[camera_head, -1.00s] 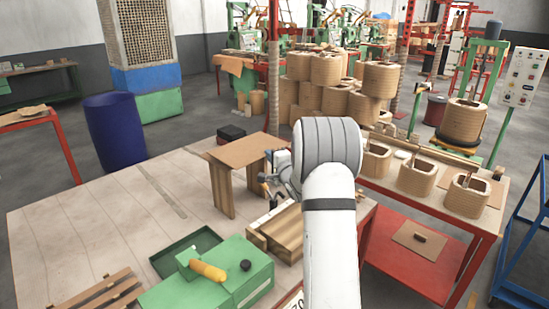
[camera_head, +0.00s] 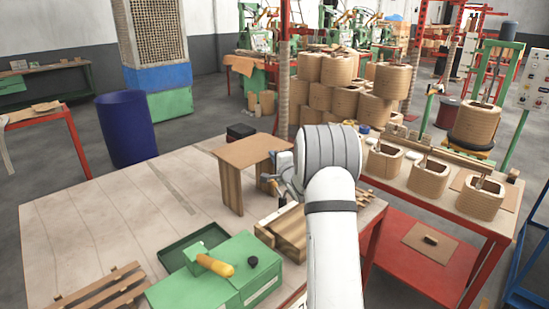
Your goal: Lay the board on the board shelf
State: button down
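A small wooden stand with a flat brown top (camera_head: 245,151) and upright wooden sides stands on the pale workbench (camera_head: 110,215); I cannot tell whether its top is a separate board. My gripper (camera_head: 274,183) is beside the stand's right edge, partly hidden behind my own white arm. Its fingers are too small and covered to tell whether they are open or hold anything. A flat brown board (camera_head: 432,244) with a small dark block on it lies on the red lower shelf (camera_head: 405,277) at the right, apart from my gripper.
A green box (camera_head: 225,280) with a yellow-handled tool, a green tray (camera_head: 190,245) and wooden slats (camera_head: 105,290) are at the front. Coils (camera_head: 430,177) stand on the right bench. The bench's left part is clear.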

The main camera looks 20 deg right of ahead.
jog(key=c, duration=1.6)
grip_release()
jog(key=s+b, duration=0.1)
jog(key=s, duration=0.6)
jog(key=shift+s, duration=0.4)
jog(key=s+a+n+g, duration=0.5)
jog(key=s+a+n, duration=0.1)
jog(key=s, duration=0.7)
jog(key=s+a+n+g, duration=0.5)
jog(key=s+a, duration=0.3)
jog(key=s, duration=0.5)
jog(key=s+a+n+g, duration=0.5)
jog(key=s+a+n, duration=0.2)
jog(key=s, duration=0.6)
jog(key=shift+s+a+f, duration=0.15)
jog(key=shift+a+f, duration=0.3)
jog(key=shift+a, duration=0.1)
